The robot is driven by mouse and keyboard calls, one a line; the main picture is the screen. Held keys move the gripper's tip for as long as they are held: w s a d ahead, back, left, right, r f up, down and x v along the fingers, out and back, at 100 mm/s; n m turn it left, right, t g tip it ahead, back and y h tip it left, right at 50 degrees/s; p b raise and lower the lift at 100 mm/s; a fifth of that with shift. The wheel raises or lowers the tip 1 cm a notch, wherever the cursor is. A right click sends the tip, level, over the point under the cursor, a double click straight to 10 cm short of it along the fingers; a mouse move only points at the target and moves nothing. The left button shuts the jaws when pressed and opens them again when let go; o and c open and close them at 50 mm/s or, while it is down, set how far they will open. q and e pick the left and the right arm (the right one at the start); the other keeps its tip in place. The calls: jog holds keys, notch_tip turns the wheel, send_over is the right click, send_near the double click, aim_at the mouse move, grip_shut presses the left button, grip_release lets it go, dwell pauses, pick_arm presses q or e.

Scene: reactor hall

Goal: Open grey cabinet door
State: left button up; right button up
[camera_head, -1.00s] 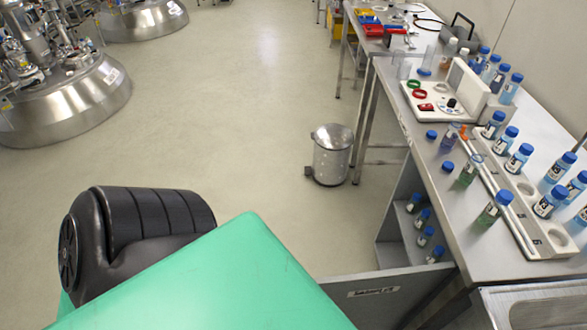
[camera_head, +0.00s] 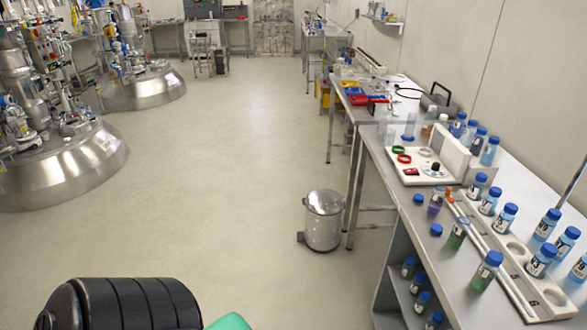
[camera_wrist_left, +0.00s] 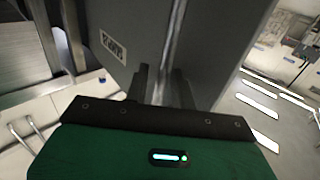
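The grey cabinet door (camera_wrist_left: 113,47), with a small white label, fills the upper middle of the left wrist view. It is out of sight in the head view now. My left gripper (camera_wrist_left: 161,88) has its two dark fingers on either side of a pale upright edge there. I cannot tell whether they press on it. In the head view the cabinet (camera_head: 401,262) is open at the front, with several blue-capped bottles on its shelf. Only part of my left arm shows at the bottom of the head view, and its gripper is hidden. My right gripper is not in view.
A metal bin (camera_head: 323,221) stands on the floor left of the bench (camera_head: 408,226). The bench holds several blue-capped bottles, a rack (camera_head: 507,262) and a white device (camera_head: 418,166). Steel vessels (camera_head: 62,169) stand at the left. The middle floor is clear.

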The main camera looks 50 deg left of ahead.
pick_arm(q)
jog(key=shift+s, duration=0.15)
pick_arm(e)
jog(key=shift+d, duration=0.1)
pick_arm(q)
jog(key=s+d+b, duration=0.2)
jog(key=s+b, duration=0.1)
jog(key=s, duration=1)
jog(key=shift+d, duration=0.35)
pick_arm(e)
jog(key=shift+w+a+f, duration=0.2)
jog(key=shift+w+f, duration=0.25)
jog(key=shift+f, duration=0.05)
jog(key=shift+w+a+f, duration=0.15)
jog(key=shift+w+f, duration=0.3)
pick_arm(q)
jog(key=shift+s, duration=0.1)
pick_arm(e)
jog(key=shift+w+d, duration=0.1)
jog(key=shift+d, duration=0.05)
